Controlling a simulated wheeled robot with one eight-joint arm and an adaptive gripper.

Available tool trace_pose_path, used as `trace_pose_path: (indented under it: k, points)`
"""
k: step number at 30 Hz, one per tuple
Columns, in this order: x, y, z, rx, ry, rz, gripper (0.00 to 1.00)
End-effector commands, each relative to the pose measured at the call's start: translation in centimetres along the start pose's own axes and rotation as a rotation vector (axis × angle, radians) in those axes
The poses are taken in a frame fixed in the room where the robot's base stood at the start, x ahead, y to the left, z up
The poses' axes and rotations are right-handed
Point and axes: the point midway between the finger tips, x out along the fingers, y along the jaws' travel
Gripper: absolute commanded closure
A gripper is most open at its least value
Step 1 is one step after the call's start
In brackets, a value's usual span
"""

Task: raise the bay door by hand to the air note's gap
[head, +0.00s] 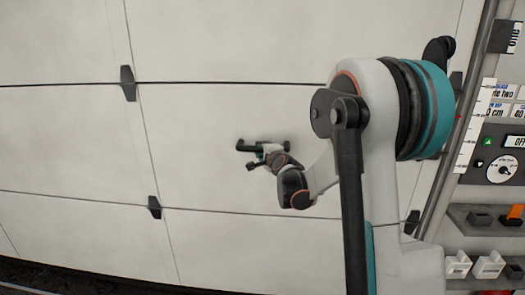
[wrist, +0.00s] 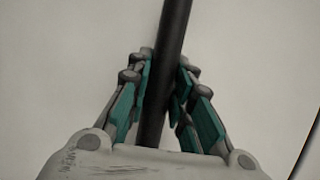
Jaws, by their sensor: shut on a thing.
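The bay door (head: 230,55) is a pale panelled door with dark hinges, filling most of the head view. Its lower edge runs along a dark strip at the bottom left; I cannot tell whether there is a gap. My gripper (head: 262,152) is at a dark handle (head: 243,146) on a middle panel. In the wrist view, my gripper (wrist: 163,72) has its teal-padded fingers on both sides of the dark handle bar (wrist: 174,28), shut on it. White notes (head: 503,91) hang at the right, cut off by the frame; "cm" and "40" are partly readable.
A ruled white strip (head: 474,130) stands beside the grey door rail at the right. A control panel with a dial (head: 502,169) is next to it. Below are a shelf with an orange item (head: 514,215) and white fittings (head: 488,265). My arm hides part of the door's right side.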

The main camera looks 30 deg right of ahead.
Motion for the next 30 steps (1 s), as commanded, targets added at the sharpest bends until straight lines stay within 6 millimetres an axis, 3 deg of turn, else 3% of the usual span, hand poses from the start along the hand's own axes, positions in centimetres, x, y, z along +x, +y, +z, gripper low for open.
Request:
trace_pose_path:
  k: [6,14,15,17,30]
  points:
    - [-0.3,-2.3,0.2,0.002,0.001,-0.003,1.00]
    - [-0.3,-2.3,0.1,0.004,0.001,-0.004,1.00]
    - [-0.3,-2.2,0.2,0.003,0.001,-0.003,0.73]
    - [-0.3,-2.1,0.2,0.002,0.000,-0.002,0.59]
    - [-1.0,-2.0,0.1,0.000,0.000,0.000,0.59]
